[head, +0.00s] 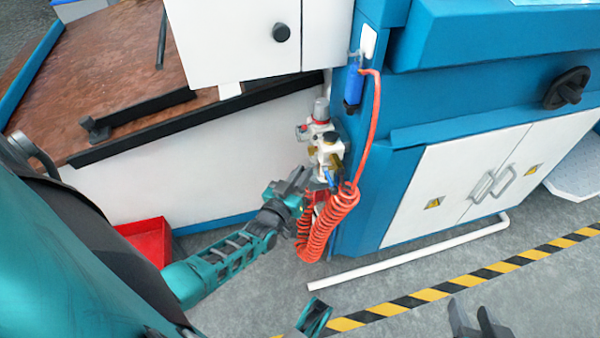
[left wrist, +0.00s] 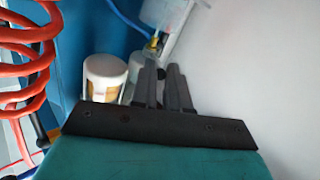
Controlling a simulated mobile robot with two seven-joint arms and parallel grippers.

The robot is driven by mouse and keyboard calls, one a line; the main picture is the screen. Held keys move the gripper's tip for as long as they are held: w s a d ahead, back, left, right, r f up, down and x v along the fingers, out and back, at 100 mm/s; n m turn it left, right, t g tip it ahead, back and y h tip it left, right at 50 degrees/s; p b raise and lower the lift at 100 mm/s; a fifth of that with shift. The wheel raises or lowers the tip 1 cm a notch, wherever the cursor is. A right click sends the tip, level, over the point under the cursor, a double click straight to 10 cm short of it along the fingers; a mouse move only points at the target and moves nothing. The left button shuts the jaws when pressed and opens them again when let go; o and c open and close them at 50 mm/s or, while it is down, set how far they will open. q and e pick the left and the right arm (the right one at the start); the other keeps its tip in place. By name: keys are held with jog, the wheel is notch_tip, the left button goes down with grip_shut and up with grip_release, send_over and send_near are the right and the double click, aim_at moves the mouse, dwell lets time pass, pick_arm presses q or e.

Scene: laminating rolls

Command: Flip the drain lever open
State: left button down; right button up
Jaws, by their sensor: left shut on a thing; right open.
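The air filter and regulator unit (head: 325,145) is mounted on the side of the blue machine, with a red-ringed knob on top. My left gripper (head: 304,174) is at the underside of this unit, just left of the coiled hose. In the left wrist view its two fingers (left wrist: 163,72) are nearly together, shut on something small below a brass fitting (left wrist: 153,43). The drain lever itself is hidden between or behind the fingers, so its angle cannot be told. My right gripper (head: 476,318) is open and empty, low over the floor at the bottom right.
A coiled orange-red hose (head: 326,229) hangs close to my left gripper; it also fills the left of the left wrist view (left wrist: 22,68). A red bin (head: 148,240) is on the floor. White cabinet doors (head: 450,185) are to the right.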

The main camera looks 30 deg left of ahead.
pick_arm(q)
jog(key=shift+d+n+y, duration=0.1)
jog(key=shift+n+y, duration=0.3)
jog(key=shift+y, duration=0.2)
pick_arm(e)
jog(key=shift+w+d+r, duration=0.1)
jog(key=shift+w+r, duration=0.05)
pick_arm(q)
jog(key=c, duration=1.1)
grip_release()
jog(key=shift+s, duration=0.15)
pick_arm(e)
jog(key=shift+f, duration=0.2)
